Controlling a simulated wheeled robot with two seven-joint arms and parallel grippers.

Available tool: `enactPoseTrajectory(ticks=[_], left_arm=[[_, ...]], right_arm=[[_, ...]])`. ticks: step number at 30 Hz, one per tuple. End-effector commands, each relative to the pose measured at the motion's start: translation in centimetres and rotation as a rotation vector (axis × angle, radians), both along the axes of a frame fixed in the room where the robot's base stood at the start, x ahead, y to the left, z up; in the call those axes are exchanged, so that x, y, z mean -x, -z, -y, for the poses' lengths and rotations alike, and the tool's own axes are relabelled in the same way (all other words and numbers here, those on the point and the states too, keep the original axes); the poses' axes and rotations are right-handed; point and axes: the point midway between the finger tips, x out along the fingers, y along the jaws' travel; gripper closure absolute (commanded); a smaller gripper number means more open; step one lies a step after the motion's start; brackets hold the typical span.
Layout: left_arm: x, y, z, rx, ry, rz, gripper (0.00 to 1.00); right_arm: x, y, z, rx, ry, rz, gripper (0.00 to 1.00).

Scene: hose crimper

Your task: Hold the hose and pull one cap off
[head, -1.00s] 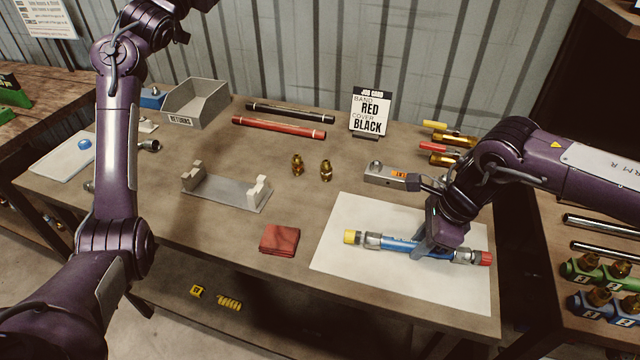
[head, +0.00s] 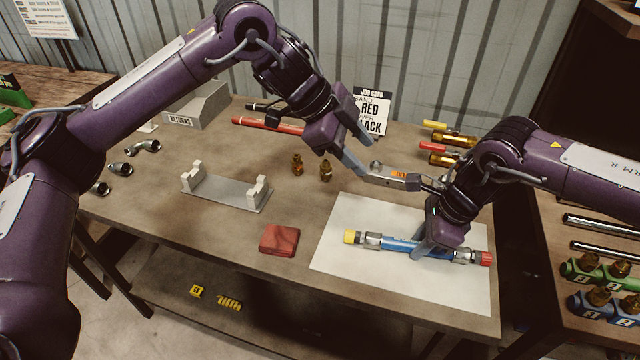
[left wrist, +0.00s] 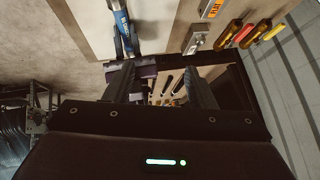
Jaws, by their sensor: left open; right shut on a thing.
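The blue hose (head: 401,244) lies on a white sheet (head: 345,218) at the table's front right, with metal fittings at both ends. A yellow cap (head: 350,237) is on its left end and a red cap (head: 486,258) on its right end. My right gripper (head: 428,248) is shut on the hose from above, right of its middle. My left gripper (head: 362,158) is open and empty above the table, up and behind the yellow cap. The left wrist view shows its two fingers (left wrist: 160,84) apart, with part of the blue hose (left wrist: 122,22) beyond them.
A grey device with an orange label (head: 392,178) lies close to my left fingertips. Brass fittings (head: 325,170), a grey cradle (head: 225,192) and a red cloth (head: 279,240) are to the left. The job card (head: 372,110) stands behind. Screwdriver-like tools (head: 450,138) lie at the back right.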

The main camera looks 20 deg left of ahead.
Motion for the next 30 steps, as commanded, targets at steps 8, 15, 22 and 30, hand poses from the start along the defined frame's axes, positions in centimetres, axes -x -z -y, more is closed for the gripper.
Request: enactPoseTrajectory(ticks=[8, 15, 22, 30], left_arm=[[4.3, 5.5, -4.6, -0.203, -0.071, -0.234, 0.5], [4.8, 7.6, -4.7, -0.226, -0.082, -0.268, 0.5], [4.8, 11.2, -3.1, -0.223, -0.08, -0.27, 0.5], [4.5, 15.4, -1.4, -0.223, -0.081, -0.267, 0.5]], right_arm=[[0.0, -0.1, 0.0, 0.0, 0.0, 0.001, 1.0], [0.0, 0.0, 0.0, -0.001, 0.0, 0.001, 1.0], [0.0, -0.1, 0.0, -0.001, -0.001, 0.001, 1.0], [0.0, -0.1, 0.0, -0.001, -0.001, 0.001, 1.0]])
